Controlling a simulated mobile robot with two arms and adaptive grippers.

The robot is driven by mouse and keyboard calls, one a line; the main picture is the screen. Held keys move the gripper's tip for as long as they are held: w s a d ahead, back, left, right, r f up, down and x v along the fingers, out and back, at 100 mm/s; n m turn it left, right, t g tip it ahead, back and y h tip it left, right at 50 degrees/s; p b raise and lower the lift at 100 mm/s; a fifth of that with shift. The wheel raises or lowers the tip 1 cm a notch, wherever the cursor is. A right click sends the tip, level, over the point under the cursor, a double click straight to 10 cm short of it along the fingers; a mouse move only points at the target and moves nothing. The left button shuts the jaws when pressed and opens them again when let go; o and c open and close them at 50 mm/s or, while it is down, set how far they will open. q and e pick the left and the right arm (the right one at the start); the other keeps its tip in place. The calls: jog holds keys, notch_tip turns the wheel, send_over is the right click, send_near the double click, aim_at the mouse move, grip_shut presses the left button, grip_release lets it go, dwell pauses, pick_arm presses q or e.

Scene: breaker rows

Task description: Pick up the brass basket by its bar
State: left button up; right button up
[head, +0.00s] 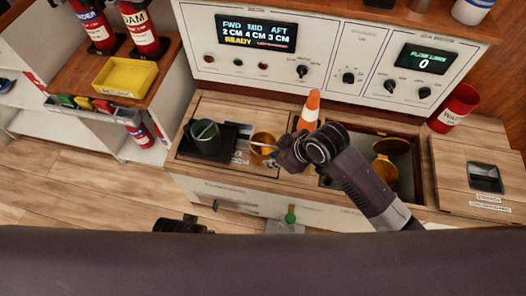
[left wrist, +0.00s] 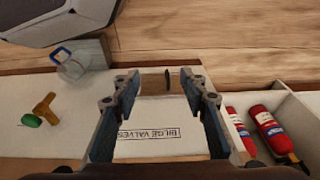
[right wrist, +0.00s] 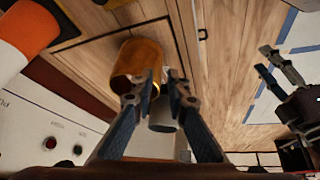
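The brass basket (head: 263,143) sits on the wooden counter between a dark bucket and an orange-and-white cone. A thin pale bar shows across it. It also shows in the right wrist view (right wrist: 138,62), just beyond my right fingertips. My right gripper (head: 284,158) is beside the basket on its right. In the right wrist view its fingertips (right wrist: 159,78) are close together and overlap the basket's rim; whether they pinch the bar is hidden. My left gripper (left wrist: 160,76) is open and empty in the left wrist view, above a white surface labelled BILGE VALVES.
The dark bucket (head: 205,137) stands left of the basket, the cone (head: 309,110) behind my right gripper. More brass pieces (head: 385,165) lie in a recess at right. A red cup (head: 455,108) stands at far right. A yellow tray (head: 125,77) is at upper left.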

aim_at(263, 145)
pick_arm(q)
jog(key=s+b+x, duration=0.1)
jog(key=x, duration=0.4)
pick_arm(e)
jog(key=shift+w+a+n+g+h+b, duration=0.1)
jog(key=shift+w+a+n+g+b, duration=0.05)
jog(key=shift+w+n, duration=0.7)
jog(key=shift+w+a+n+g+h+b, duration=0.1)
jog(key=shift+w+a+n+b, duration=0.1)
jog(key=shift+w+n, duration=0.65)
jog(key=shift+w+a+n+g+h+b, duration=0.15)
jog(key=shift+w+n, duration=0.35)
jog(key=shift+w, duration=0.65)
jog(key=b+x, duration=0.1)
jog(key=x, duration=0.2)
jog(key=shift+w+a+f, duration=0.1)
jog(key=shift+a+f, duration=0.05)
jog(key=shift+f, duration=0.15)
jog(key=shift+w+a+f, duration=0.15)
jog(key=shift+a+f, duration=0.05)
jog(key=shift+f, duration=0.25)
pick_arm(q)
notch_tip(263, 145, up, 7)
jog(key=w, duration=0.1)
jog(key=shift+r, duration=0.2)
pick_arm(e)
grip_shut()
pick_arm(q)
jog(key=shift+a, duration=0.1)
